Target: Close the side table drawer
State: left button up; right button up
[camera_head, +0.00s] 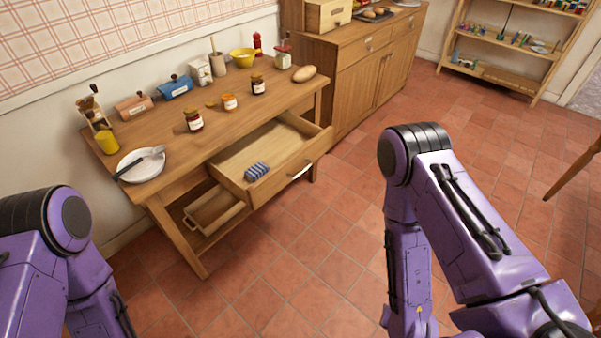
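The wooden side table (182,151) stands against the wall at the left. Its drawer (290,176) is pulled out toward the front right, with a pale handle (302,172) on its front panel. A blue striped folded cloth (257,171) lies inside the drawer near its front left corner. My two purple arms show at the lower left and at the right, apart from the drawer. Both of my grippers are outside the picture.
Jars, a yellow bowl (243,58), a bread roll (304,73) and a plate (141,165) with cutlery stand on the tabletop. A wooden tray (214,210) sits on the lower shelf. A cabinet (364,75) stands right of the table. The tiled floor (310,265) before the drawer is clear.

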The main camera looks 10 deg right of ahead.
aim_at(289, 144)
jog(key=z, duration=0.4)
jog(key=i, duration=1)
jog(key=z, duration=0.4)
jog(key=k, duration=1.05)
jog(key=u, duration=0.65)
jog(key=i, duration=0.5)
